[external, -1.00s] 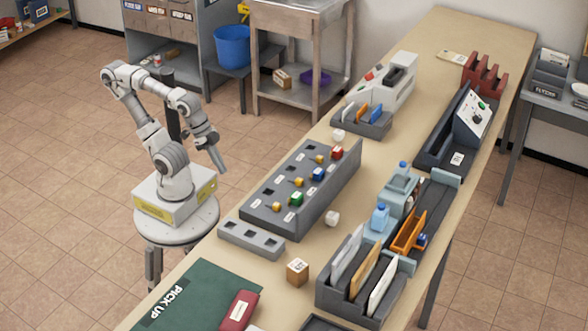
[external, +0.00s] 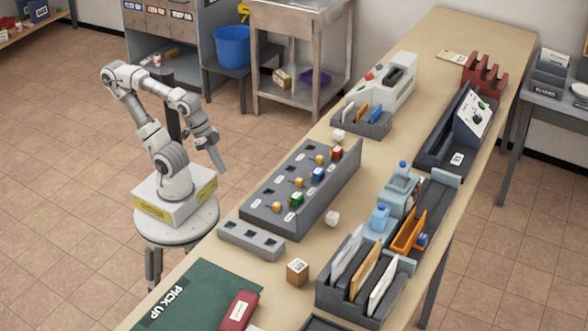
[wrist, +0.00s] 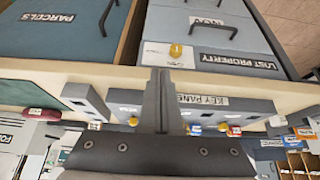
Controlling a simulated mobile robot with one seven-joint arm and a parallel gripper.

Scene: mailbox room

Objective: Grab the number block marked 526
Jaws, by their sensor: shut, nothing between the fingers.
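My gripper (external: 221,170) hangs at the left of the long table, pointing down beside the key panel. In the wrist view its fingers (wrist: 160,76) are closed together with nothing between them. No block marked 526 can be read for certain. A brown cube with a white printed label (external: 298,271) sits on the table in front of the key panel, its marking too small to read. A white cube (external: 332,218) lies right of the panel, and another white cube (external: 338,135) lies beyond its far end. My gripper is apart from all of them.
The grey key panel (external: 262,207) carries several coloured keys and also shows in the wrist view (wrist: 262,106). A slotted grey block (external: 251,239), a letter rack (external: 335,300) and a green pick-up mat (external: 205,285) surround the brown cube. Drawers labelled Lost Property (wrist: 215,40) show in the wrist view.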

